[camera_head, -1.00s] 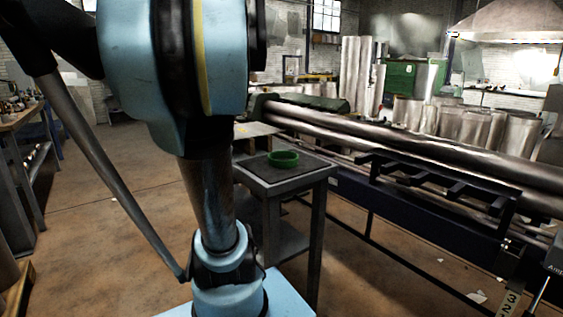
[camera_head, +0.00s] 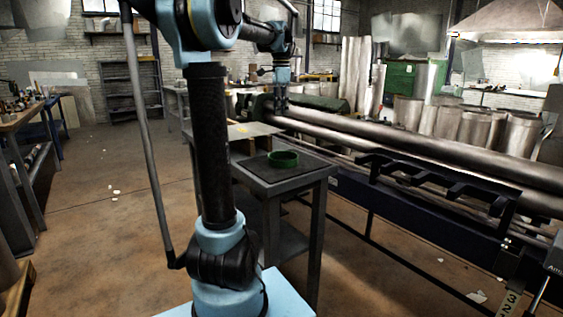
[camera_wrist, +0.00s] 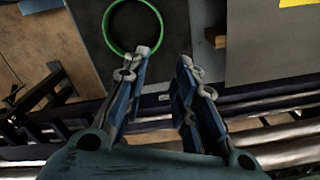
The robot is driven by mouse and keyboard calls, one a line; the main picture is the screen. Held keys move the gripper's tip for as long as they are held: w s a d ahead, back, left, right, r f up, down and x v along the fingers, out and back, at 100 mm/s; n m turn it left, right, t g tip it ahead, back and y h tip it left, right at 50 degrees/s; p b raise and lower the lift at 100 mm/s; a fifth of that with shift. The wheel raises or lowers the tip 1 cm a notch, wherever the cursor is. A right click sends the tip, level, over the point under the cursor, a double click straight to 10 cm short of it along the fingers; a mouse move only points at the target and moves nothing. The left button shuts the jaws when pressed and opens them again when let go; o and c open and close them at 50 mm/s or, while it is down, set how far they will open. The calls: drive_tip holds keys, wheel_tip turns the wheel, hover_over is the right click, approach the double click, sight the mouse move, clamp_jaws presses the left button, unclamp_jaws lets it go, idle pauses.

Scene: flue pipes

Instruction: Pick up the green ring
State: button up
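The green ring (camera_head: 283,159) lies flat on the dark top of a small metal table (camera_head: 262,187) in the middle of the head view. In the wrist view the whole ring (camera_wrist: 107,31) shows at the top, left of centre, with the dark surface inside it. My gripper (camera_wrist: 167,58) is open and empty, its two fingers apart and pointing toward the table. The left fingertip overlaps the ring's lower right edge in the picture, but the gripper is above and apart from it. In the head view my gripper (camera_head: 282,108) hangs beyond the ring, above it.
Long metal pipes (camera_head: 420,150) lie on a rack to the right of the small table. A grey sheet-topped surface (camera_wrist: 268,50) with a yellow item (camera_wrist: 297,3) is beside the table. A workbench (camera_head: 22,115) stands at the left. Open floor lies between.

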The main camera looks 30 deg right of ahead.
wheel_tip(320, 180, down, 12)
drive_tip(key=shift+r, duration=0.2)
drive_tip(key=shift+w+f, duration=0.15)
drive_tip(key=shift+f, duration=2.5)
clamp_jaws()
